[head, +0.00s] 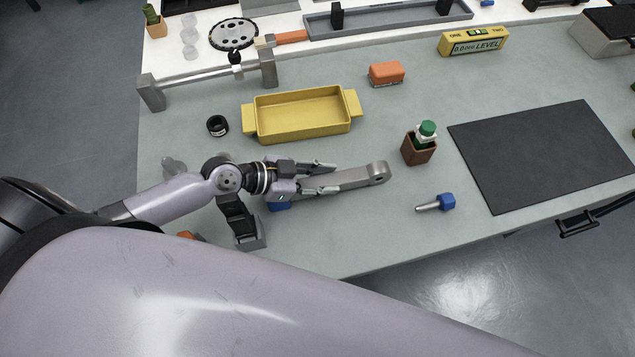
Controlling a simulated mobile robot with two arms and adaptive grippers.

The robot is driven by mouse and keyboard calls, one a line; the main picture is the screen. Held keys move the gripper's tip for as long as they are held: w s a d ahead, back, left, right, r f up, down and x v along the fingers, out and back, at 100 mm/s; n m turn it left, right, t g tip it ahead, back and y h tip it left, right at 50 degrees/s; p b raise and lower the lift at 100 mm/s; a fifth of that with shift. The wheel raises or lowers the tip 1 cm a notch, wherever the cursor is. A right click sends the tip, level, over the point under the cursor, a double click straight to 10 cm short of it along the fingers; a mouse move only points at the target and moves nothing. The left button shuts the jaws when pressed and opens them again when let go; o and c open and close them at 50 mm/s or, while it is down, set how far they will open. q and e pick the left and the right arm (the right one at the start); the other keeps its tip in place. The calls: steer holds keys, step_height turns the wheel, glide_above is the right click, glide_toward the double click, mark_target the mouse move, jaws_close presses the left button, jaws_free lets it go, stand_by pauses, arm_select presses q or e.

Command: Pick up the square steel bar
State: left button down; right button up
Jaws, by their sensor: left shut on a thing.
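A grey steel bar (352,179) with a rounded, holed end points right over the middle of the bench. My left gripper (326,179) is shut on its left part, with the fingers along the bar. The bar's left end is hidden by the gripper. I cannot tell whether the bar touches the bench top. My right gripper is out of view.
A yellow tray (257,127) stands behind the gripper. A brown holder (418,153) with a green-capped bottle (427,131) and a blue-handled tool (445,202) are to the right. A dark mat (545,155) lies farther right. A blue object (279,206) sits under the gripper.

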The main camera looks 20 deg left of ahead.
mark_target(325, 180)
arm_select(q)
steer(key=shift+r, duration=0.1)
steer(key=shift+r, duration=0.5)
step_height(325, 180, up, 19)
steer(key=shift+p, duration=0.35)
steer(key=shift+w, duration=0.1)
